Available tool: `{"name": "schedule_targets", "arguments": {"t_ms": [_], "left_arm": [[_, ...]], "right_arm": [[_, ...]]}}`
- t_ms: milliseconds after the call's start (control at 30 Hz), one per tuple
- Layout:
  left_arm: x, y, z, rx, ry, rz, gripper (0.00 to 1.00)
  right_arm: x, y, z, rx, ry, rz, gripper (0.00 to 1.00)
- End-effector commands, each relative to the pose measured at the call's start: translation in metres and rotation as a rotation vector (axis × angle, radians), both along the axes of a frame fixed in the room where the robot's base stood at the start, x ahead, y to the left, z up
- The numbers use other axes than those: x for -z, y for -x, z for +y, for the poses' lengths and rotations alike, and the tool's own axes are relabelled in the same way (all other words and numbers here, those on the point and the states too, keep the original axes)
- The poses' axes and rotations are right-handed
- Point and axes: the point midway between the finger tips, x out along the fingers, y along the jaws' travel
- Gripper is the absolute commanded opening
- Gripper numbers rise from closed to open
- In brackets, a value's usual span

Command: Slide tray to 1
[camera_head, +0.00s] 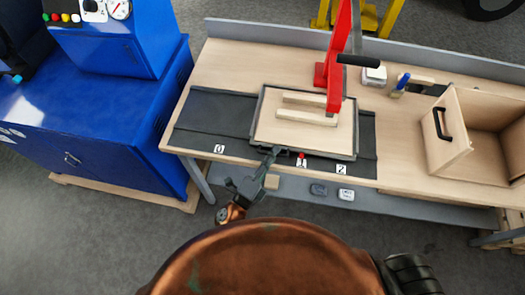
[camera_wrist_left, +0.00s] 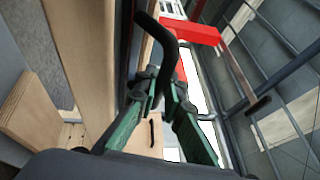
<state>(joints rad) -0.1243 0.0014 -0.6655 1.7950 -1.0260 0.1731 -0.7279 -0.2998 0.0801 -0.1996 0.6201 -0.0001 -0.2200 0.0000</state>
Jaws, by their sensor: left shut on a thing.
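The tray (camera_head: 262,135) is a light wooden board with a dark rim, carrying two pale wooden bars (camera_head: 308,116). It sits on a dark track (camera_head: 215,108) under the red press. Tags 0 (camera_head: 219,149), 1 (camera_head: 301,163) and 2 (camera_head: 341,169) line the track's front. A small red mark (camera_head: 303,155) at the tray's front edge is right at tag 1. My left gripper (camera_head: 270,158) is at the tray's front edge, left of tag 1. In the left wrist view its fingers (camera_wrist_left: 163,90) are closed around a black curved handle (camera_wrist_left: 160,33). My right gripper does not show.
The red press (camera_head: 336,70) stands over the tray's right side, its black lever (camera_head: 358,60) pointing right. An open wooden box (camera_head: 446,140) with a black handle stands at the bench's right. A blue cabinet (camera_head: 100,130) stands left. Bare track shows on both sides of the tray.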

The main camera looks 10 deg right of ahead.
Motion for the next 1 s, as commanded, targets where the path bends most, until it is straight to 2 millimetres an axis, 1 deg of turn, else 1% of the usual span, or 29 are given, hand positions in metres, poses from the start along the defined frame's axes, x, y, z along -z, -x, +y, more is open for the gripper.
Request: {"name": "schedule_targets", "arguments": {"t_ms": [133, 467, 500, 600, 867, 1000], "left_arm": [[0.0004, 0.0019, -0.0046, 0.0, 0.0, 0.0, 0.0], [0.0006, 0.002, -0.0048, -0.001, 0.0, 0.001, 0.0], [0.0007, 0.0019, -0.0047, -0.001, 0.0, 0.001, 0.1], [0.0007, 0.0018, -0.0046, -0.001, -0.001, 0.002, 0.17], [0.0006, 0.0018, -0.0042, -0.001, 0.0, 0.001, 0.17], [0.0031, 0.0077, 0.0019, -0.002, -0.001, 0.003, 0.17]], "right_arm": [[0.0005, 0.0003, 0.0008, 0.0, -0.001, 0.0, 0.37], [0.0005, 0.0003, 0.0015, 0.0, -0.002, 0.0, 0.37], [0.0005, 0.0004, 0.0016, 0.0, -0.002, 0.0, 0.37], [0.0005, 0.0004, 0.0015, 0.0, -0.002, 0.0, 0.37], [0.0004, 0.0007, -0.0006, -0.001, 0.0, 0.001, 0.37], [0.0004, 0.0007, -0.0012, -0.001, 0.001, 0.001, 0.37]]}}
